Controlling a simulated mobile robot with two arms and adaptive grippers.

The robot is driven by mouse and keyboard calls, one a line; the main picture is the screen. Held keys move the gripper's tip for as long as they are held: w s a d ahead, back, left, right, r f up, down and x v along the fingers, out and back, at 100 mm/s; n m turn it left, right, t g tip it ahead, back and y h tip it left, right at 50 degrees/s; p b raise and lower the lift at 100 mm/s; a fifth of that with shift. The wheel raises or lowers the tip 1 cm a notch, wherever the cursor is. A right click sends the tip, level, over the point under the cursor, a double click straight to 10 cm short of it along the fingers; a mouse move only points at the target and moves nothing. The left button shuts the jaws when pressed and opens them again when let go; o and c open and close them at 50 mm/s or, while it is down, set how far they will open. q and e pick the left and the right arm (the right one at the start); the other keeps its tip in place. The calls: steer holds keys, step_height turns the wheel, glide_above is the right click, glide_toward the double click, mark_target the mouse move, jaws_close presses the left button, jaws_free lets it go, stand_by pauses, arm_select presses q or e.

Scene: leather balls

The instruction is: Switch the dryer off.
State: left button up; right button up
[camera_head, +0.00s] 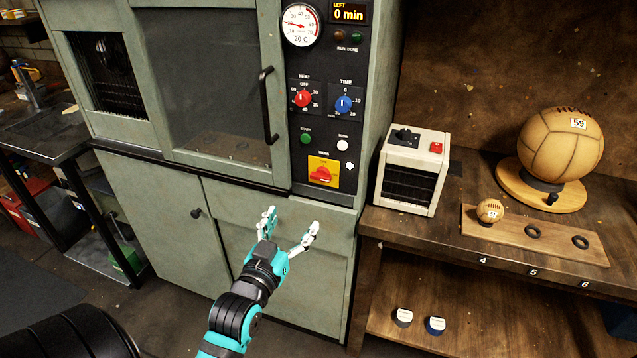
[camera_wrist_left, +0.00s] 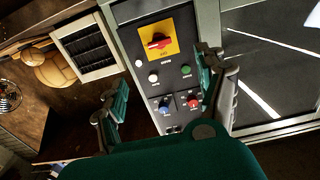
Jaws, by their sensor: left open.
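The dryer (camera_head: 215,171) is a grey-green cabinet with a dark window door and a black control panel (camera_head: 325,126). Its red rotary switch (camera_head: 321,174) sits on a yellow plate low on the panel; it also shows in the left wrist view (camera_wrist_left: 160,41). Above it are a red heat knob (camera_head: 303,98) and a blue time knob (camera_head: 344,104). The display (camera_head: 349,12) reads 0 min and the gauge (camera_head: 300,25) about 20 C. My left gripper (camera_head: 290,226) is open and empty, below the switch and apart from it. My right gripper is not in view.
A black door handle (camera_head: 268,105) stands out left of the panel. A white heater-like box (camera_head: 412,170) stands right of the dryer on a wooden bench (camera_head: 400,228). Balls (camera_head: 560,145) and a wooden board (camera_head: 540,240) lie farther right. A dark workbench (camera_head: 40,130) is at left.

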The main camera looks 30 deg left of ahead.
mark_target(319, 179)
arm_select(q)
steer(key=p+x, duration=0.1)
steer(key=x, duration=1.4)
steer(key=shift+w+p, duration=0.3)
steer(key=shift+p, duration=0.1)
steer(key=c, duration=1.2)
